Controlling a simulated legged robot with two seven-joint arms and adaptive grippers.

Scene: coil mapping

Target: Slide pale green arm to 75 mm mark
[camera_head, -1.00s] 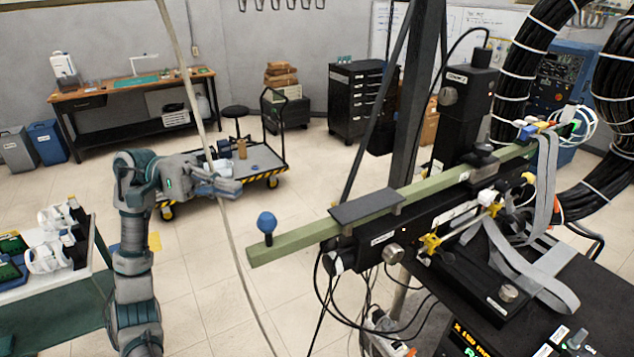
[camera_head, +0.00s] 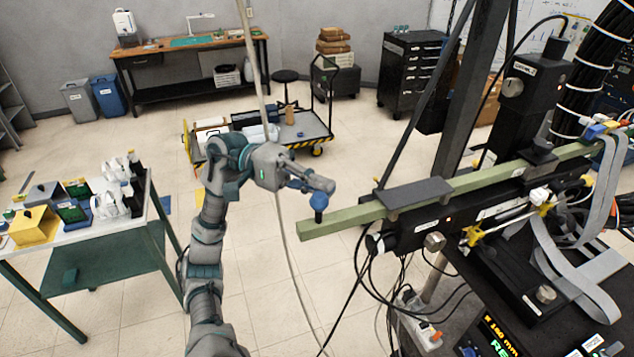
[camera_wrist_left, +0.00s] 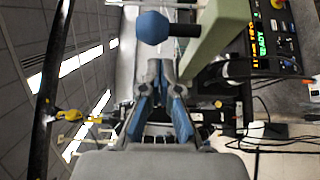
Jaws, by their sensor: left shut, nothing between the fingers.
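The pale green arm (camera_head: 345,217) is a long bar running through a black carriage, its near end sticking out to the left. A blue ball knob (camera_head: 318,199) on a dark stem stands near that end. My left gripper (camera_head: 326,186) is shut and empty, right at the knob and partly covering it in the head view. In the left wrist view, the shut fingertips (camera_wrist_left: 160,66) point at the blue ball (camera_wrist_left: 152,27) and the green bar (camera_wrist_left: 222,30). Contact with the knob cannot be told. A display (camera_head: 497,335) seems to read 160 mm. My right gripper is not in view.
A black flat pad (camera_head: 415,192) lies over the bar. Cables hang below the carriage (camera_head: 430,228). A side table (camera_head: 150,225) with boxes stands at left, and a cart (camera_head: 300,128) stands behind.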

